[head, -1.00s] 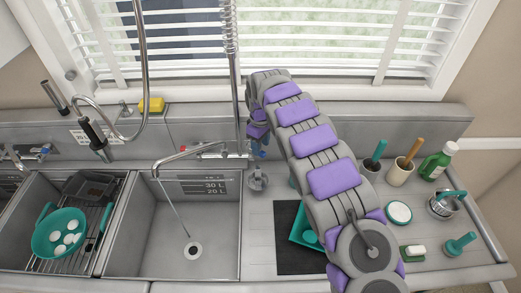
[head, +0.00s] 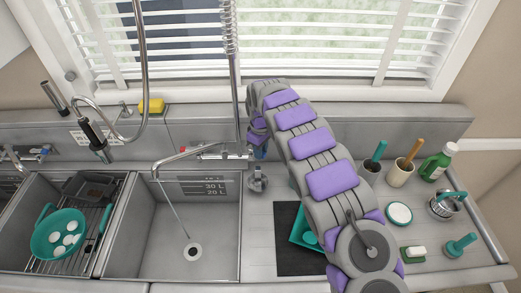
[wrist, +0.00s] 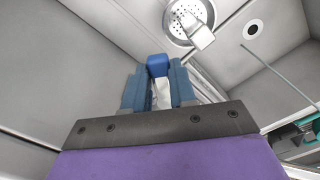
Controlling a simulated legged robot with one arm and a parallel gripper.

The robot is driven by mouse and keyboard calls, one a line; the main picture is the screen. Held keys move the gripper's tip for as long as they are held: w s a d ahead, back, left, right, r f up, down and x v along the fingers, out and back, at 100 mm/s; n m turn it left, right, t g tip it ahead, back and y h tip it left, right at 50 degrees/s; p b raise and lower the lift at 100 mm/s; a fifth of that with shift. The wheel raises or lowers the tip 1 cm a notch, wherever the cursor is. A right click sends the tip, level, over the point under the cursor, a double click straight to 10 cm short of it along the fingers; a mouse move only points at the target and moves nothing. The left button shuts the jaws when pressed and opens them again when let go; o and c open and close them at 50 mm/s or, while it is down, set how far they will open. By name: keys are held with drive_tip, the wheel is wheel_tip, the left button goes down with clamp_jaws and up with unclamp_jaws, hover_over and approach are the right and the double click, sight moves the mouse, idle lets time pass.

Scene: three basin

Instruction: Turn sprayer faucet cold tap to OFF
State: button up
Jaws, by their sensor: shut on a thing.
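The sprayer faucet (head: 232,70) rises at the back of the counter, with a tall spring-wrapped column and a spout (head: 185,155) over the middle basin. A thin stream runs from the spout to the drain. The red hot tap (head: 187,149) is at the left of its base. In the wrist view, my gripper (wrist: 159,82) has its blue fingers on either side of the blue-capped cold tap (wrist: 158,66), shut on it. In the head view my arm mostly hides the gripper and the cold tap.
The middle basin (head: 120,262) is otherwise empty. The left basin holds a rack with a teal pan (head: 60,235). A metal strainer (head: 257,180) sits near the faucet base. A black mat (head: 285,262), brushes and a green bottle (head: 437,163) are to the right.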

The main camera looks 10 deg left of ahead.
clamp_jaws()
drive_tip(key=shift+w, duration=0.1)
drive_tip(key=shift+w+d+r+n+p, duration=0.15)
drive_tip(key=shift+w+n+p, duration=0.15)
drive_tip(key=shift+n+p, duration=0.5)
drive_tip(key=shift+w+n+p, duration=0.4)
drive_tip(key=shift+n, duration=0.55)
drive_tip(key=shift+w+n+p, duration=0.35)
drive_tip(key=shift+n+p, duration=0.1)
drive_tip(key=shift+n, duration=0.45)
drive_tip(key=shift+w+n+p, duration=0.4)
drive_tip(key=shift+n, duration=0.55)
drive_tip(key=o, duration=0.8)
unclamp_jaws()
drive_tip(key=shift+w, duration=0.1)
drive_tip(key=shift+c, duration=0.2)
